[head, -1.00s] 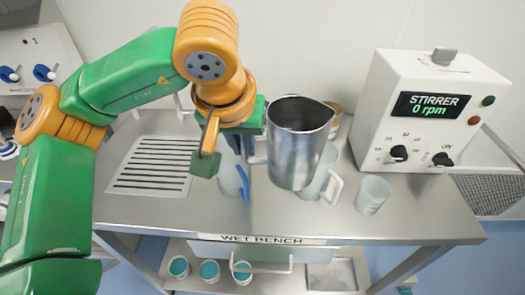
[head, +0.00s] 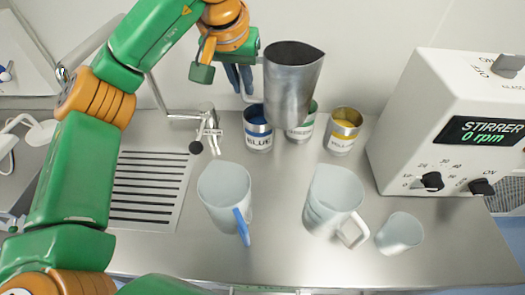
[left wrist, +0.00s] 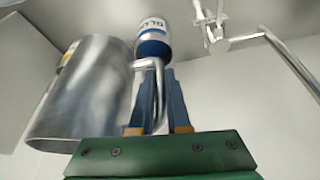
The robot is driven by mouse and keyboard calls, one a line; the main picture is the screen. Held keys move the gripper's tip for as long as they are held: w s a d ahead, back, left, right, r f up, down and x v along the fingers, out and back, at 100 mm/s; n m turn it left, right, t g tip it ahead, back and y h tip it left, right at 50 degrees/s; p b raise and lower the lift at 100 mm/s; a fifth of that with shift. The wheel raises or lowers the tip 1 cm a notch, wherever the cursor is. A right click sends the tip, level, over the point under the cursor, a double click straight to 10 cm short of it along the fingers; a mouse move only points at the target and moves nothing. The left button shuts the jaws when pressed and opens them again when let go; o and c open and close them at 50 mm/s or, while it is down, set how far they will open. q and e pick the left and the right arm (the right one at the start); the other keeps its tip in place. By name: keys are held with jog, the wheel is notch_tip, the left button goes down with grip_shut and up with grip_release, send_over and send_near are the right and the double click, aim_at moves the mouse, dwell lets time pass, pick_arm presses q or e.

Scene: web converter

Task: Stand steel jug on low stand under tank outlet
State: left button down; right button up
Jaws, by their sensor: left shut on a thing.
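The steel jug (head: 290,85) is held up in the air above the back of the wet bench, upright in the head view. It hides part of a can behind it. My left gripper (head: 240,78) is shut on the jug's handle, to the left of its body. In the left wrist view the jug (left wrist: 85,95) fills the left side, and the blue fingers (left wrist: 160,105) close around its handle. The low stand and the tank outlet are not recognisable in these views. My right gripper is not in view.
Blue (head: 257,128), green (head: 301,131) and yellow (head: 343,130) cans stand at the back. A blue-handled jug (head: 222,190), a clear jug (head: 328,195) and a beaker (head: 400,234) stand in front. The stirrer box (head: 440,130) is right; a tap (head: 208,125) and drainer (head: 150,185) are left.

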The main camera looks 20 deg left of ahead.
pick_arm(q)
jog(key=f, duration=0.5)
jog(key=s+f+p, duration=0.1)
jog(key=f, duration=0.4)
jog(key=f+p, duration=0.1)
jog(key=f, duration=0.4)
jog(key=shift+s+d+f, duration=0.3)
jog(key=shift+f, duration=0.2)
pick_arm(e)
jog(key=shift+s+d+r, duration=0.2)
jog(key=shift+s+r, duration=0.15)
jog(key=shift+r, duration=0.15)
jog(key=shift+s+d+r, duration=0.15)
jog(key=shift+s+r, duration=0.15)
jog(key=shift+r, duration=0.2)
pick_arm(q)
jog(key=shift+f, duration=0.25)
jog(key=c, duration=0.9)
grip_release()
jog(key=shift+r, duration=0.1)
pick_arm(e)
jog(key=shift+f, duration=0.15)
